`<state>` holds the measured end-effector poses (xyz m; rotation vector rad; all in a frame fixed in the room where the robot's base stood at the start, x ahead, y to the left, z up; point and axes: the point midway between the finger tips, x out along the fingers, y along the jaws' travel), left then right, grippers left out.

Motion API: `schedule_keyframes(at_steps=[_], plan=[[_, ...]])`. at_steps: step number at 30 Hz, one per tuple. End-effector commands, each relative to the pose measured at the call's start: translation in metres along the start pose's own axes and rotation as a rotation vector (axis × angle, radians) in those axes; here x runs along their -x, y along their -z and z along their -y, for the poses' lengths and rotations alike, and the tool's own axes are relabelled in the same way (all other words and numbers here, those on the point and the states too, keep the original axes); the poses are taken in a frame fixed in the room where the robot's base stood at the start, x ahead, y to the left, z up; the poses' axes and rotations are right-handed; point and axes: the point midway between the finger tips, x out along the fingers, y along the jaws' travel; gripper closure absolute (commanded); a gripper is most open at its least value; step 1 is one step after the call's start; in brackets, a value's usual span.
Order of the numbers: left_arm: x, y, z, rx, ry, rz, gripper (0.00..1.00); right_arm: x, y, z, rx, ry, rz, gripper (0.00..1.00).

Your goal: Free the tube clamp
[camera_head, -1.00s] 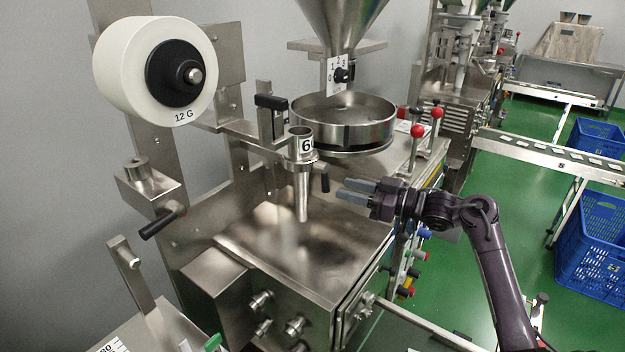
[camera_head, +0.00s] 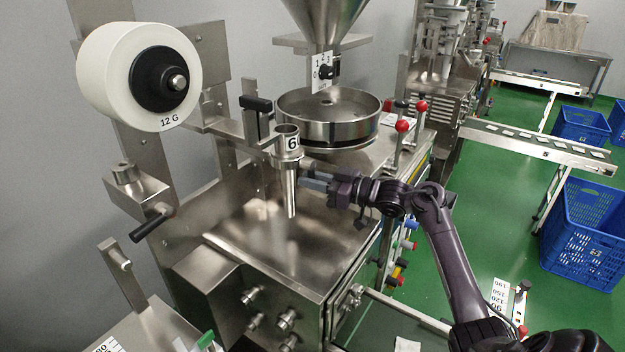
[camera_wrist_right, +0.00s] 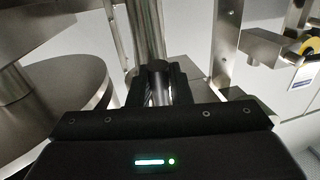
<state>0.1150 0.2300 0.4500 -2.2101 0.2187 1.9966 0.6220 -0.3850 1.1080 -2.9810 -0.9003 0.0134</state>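The tube clamp sits around the upright metal forming tube (camera_head: 290,185) on the packing machine, below the funnel-like collar marked 60. Its black lever handle (camera_wrist_right: 159,70) shows in the right wrist view, between the two fingers of my right gripper (camera_wrist_right: 159,90). In the head view my right gripper (camera_head: 312,176) reaches in from the right beside the tube, fingers apart, and hides most of the handle. The fingers look open around the handle; firm contact on both sides cannot be made out. My left gripper is not in view.
A round metal pan (camera_head: 330,125) stands behind the tube under the hopper. A white film roll (camera_head: 115,78) hangs at left, above another black lever (camera_head: 150,228). Red-knobbed levers (camera_head: 402,126) stand behind my right arm. The metal deck (camera_head: 280,245) below the tube is clear.

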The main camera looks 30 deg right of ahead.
Motion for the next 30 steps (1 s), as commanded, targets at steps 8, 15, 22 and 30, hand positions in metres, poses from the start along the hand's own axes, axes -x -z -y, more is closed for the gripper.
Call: schedule_keyframes(at_steps=[8,15,22,30], plan=[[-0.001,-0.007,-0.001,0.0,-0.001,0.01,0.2,0.0,0.0,-0.001,0.005,-0.001,0.001,1.0],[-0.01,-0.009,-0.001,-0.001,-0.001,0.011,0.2,0.001,-0.002,-0.003,0.075,-0.001,0.016,1.0],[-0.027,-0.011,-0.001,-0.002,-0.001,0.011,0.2,0.002,-0.002,-0.009,0.236,-0.001,0.049,1.0],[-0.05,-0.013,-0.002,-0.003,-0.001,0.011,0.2,0.004,0.002,-0.018,0.486,-0.002,0.097,1.0]])
